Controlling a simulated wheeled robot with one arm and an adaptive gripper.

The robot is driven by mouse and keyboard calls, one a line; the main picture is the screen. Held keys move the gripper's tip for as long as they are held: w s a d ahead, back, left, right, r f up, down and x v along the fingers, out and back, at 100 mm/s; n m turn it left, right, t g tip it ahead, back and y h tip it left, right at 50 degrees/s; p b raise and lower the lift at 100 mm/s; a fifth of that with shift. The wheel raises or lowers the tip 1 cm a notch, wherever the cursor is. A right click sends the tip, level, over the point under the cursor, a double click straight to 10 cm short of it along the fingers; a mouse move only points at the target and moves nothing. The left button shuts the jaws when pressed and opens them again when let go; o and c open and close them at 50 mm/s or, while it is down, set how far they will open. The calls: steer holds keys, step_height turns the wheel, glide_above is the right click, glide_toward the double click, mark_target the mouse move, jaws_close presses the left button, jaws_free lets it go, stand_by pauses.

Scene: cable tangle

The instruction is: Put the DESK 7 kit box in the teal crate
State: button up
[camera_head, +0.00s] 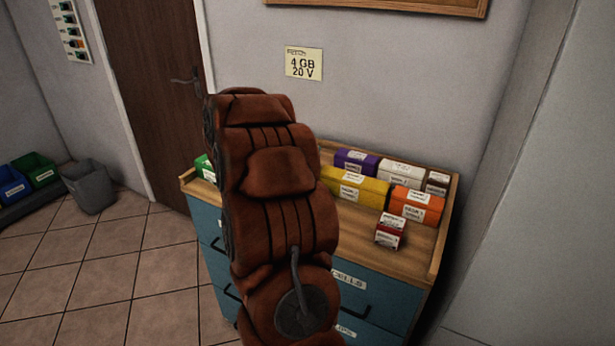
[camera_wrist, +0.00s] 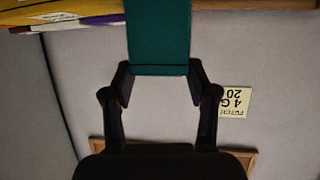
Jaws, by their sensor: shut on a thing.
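My gripper (camera_wrist: 160,78) is shut on a dark teal box (camera_wrist: 160,35), which it holds between its two fingers in the wrist view. No label shows on the held box's visible face, so I cannot tell whether it is the DESK 7 kit box. In the head view my arm covers the middle and hides my gripper and the held box. No crate that I can tell is teal shows; a blue bin (camera_head: 12,186) and a green bin (camera_head: 38,170) stand at the far left.
A blue drawer cabinet with a wooden top (camera_head: 422,238) bears a yellow box (camera_head: 355,188), a purple box (camera_head: 355,161), a white box (camera_head: 401,174), an orange box (camera_head: 416,205) and a red-and-white box (camera_head: 390,232). A grey bin (camera_head: 90,187) stands by the door. Tiled floor is clear at left.

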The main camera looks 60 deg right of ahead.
steer(key=shift+f, duration=3.35)
steer(key=shift+f+b, duration=0.15)
steer(key=shift+b, duration=0.15)
steer(key=o, duration=1.5)
steer(key=shift+r, duration=0.2)
steer(key=v, duration=1.2)
